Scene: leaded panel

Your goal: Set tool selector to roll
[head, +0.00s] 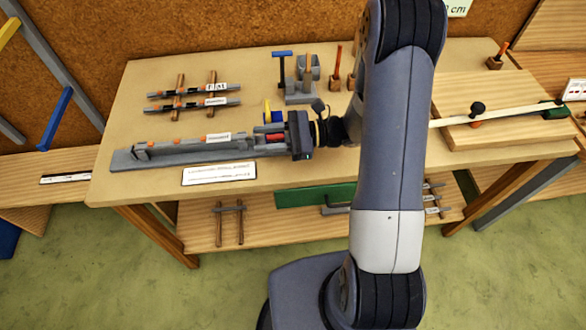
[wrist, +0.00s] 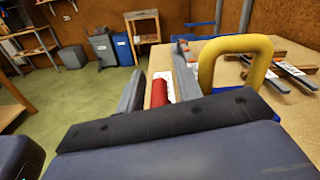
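A long grey tool (head: 190,148) with a white label lies along the front of the bench. My gripper (head: 262,138) is at its right end, with its dark body to the right. Its grey fingers stand apart on either side of a red cylinder (head: 275,138). The wrist view shows the red cylinder (wrist: 165,90) between the fingers, with a gap on the left; contact on the right is unclear. A yellow loop handle (wrist: 240,60) stands right of the fingers. Which part is the selector, and its setting, I cannot tell.
Two labelled grey bars (head: 190,106) lie across wooden sticks behind the tool. A holder with upright tools (head: 300,92) stands at the back. A white printed card (head: 219,174) lies at the front edge. A wooden board (head: 500,112) is on the right.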

